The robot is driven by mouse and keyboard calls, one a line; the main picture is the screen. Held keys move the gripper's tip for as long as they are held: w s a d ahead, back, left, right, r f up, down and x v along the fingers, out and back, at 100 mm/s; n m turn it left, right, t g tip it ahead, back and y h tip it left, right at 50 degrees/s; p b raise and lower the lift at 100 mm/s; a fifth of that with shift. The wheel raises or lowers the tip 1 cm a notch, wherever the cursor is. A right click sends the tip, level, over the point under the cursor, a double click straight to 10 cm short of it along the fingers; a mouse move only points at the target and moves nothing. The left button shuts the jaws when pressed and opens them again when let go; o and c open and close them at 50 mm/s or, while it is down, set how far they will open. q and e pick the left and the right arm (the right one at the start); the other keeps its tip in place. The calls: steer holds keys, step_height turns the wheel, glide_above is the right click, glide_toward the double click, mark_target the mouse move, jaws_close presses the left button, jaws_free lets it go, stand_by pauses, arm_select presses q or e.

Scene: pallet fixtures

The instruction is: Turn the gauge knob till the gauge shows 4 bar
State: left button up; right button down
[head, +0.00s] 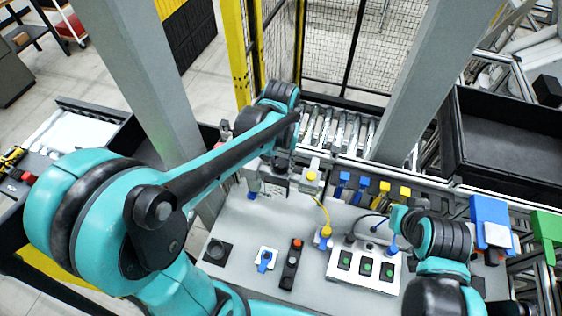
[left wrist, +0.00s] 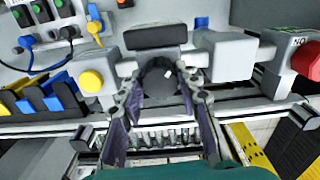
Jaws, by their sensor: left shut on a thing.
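The gauge knob (left wrist: 158,80) is a dark round knob with a small white mark, on a grey unit in the left wrist view. My left gripper (left wrist: 160,76) has its fingers on both sides of the knob and is shut on it. A dark rectangular block (left wrist: 155,36) sits just beyond the knob; I cannot make out a gauge reading in either view. In the head view my left arm reaches over the grey unit (head: 262,178) and hides the knob. My right arm shows at the lower right, but I cannot make out its gripper.
A yellow button (left wrist: 91,81) is left of the knob and a red knob (left wrist: 307,58) right of it. A roller conveyor (head: 340,128) runs behind.

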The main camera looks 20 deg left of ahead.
arm_select(q)
steer(key=n+b, duration=0.1)
steer(key=n, duration=0.2)
steer(key=shift+n, duration=0.4)
steer(key=n+b, duration=0.1)
steer(key=n, duration=0.2)
steer(key=shift+n, duration=0.3)
steer(key=n+b, duration=0.1)
steer(key=n, duration=0.3)
steer(key=shift+n, duration=2.1)
steer(key=o, duration=1.2)
steer(key=shift+c, duration=0.2)
